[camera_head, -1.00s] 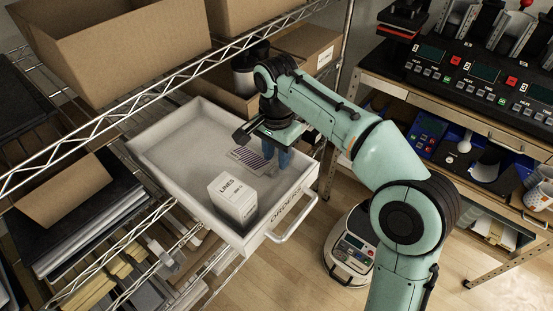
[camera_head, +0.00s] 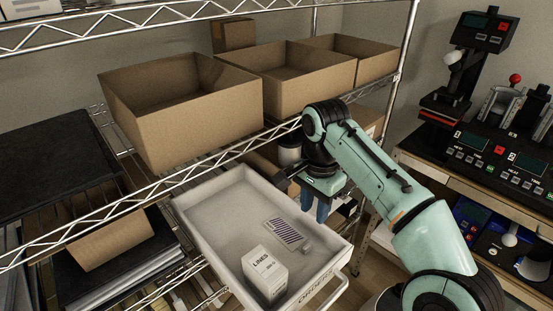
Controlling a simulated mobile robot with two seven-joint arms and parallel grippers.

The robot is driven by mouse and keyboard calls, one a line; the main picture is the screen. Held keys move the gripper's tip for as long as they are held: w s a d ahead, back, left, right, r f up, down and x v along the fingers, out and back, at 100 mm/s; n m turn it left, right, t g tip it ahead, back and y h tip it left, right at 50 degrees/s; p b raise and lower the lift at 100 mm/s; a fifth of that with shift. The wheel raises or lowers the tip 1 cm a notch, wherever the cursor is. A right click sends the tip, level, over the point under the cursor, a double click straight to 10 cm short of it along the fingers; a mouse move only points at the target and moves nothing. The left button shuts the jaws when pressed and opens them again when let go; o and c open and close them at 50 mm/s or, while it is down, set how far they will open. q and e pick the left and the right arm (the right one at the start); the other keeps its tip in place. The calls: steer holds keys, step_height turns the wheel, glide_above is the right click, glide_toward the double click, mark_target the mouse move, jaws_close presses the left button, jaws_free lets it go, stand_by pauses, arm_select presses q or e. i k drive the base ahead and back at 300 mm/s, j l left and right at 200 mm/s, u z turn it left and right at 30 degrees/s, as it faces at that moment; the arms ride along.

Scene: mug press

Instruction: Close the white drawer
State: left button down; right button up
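The white drawer (camera_head: 215,235) is pulled out from the wire shelf, with its front and handle (camera_head: 325,295) at the lower right. Its front shows part of the ORDERS lettering. Inside lie a white LINES box (camera_head: 265,273), a striped card (camera_head: 285,231) and a small grey piece (camera_head: 306,247). My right gripper (camera_head: 316,209) points down over the drawer's far right side. Its two blue fingers appear slightly apart with nothing seen between them. It is not on the handle. My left gripper is not in view.
Cardboard boxes (camera_head: 180,115) stand on the shelf above the drawer. Black binders (camera_head: 110,265) lie on the shelf to the left. A bench with a control panel (camera_head: 500,160) and a press (camera_head: 462,70) stands at right.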

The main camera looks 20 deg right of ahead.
mark_target(224, 215)
steer(key=k, duration=1)
